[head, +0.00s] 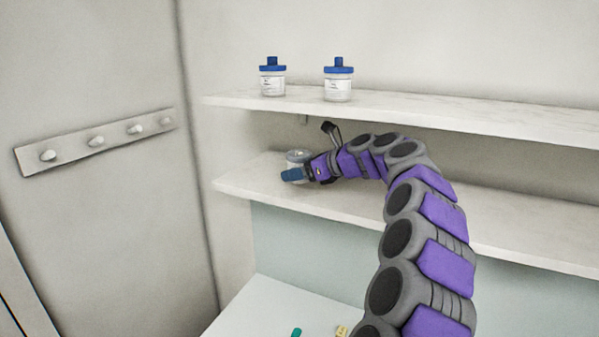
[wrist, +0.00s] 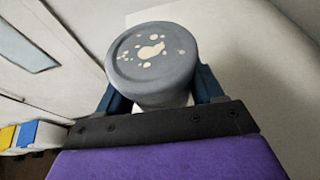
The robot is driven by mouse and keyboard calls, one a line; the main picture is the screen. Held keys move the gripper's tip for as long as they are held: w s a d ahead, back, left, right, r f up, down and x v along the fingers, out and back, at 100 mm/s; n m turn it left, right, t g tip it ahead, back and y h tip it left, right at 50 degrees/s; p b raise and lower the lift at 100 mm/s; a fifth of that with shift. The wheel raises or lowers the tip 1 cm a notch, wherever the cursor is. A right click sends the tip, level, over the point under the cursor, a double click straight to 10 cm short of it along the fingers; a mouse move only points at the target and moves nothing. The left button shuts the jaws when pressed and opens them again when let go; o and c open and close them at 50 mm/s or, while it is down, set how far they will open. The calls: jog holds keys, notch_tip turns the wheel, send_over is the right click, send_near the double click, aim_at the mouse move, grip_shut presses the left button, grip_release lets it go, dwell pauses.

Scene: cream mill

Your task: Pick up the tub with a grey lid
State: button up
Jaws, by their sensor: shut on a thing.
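The tub with a grey lid (wrist: 152,58) is in the middle of the wrist view, with pale blotches on its lid. Its whitish side shows just below the lid. In the head view the tub (head: 297,156) is at the left end of the lower shelf, partly hidden by my gripper. My gripper (head: 297,172) has its blue fingers around it. In the wrist view my gripper (wrist: 155,92) has one finger on each side of the tub, shut on it. I cannot tell whether the tub still touches the shelf.
The lower shelf (head: 250,184) is under my gripper, and the upper shelf (head: 420,114) is close above my arm. Two blue-topped jars (head: 272,78) (head: 338,80) stand on the upper shelf. A peg rail (head: 98,141) is on the left wall. Small items (head: 297,332) lie on the white surface below.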

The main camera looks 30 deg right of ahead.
jog(key=shift+s+a, duration=0.55)
jog(key=shift+s, duration=0.05)
jog(key=s+a+r+b, duration=0.1)
jog(key=s+a, duration=0.7)
jog(key=s, duration=0.1)
jog(key=shift+s+a+r, duration=0.15)
jog(key=shift+s+a, duration=0.05)
jog(key=shift+d, duration=0.1)
jog(key=shift+b, duration=0.3)
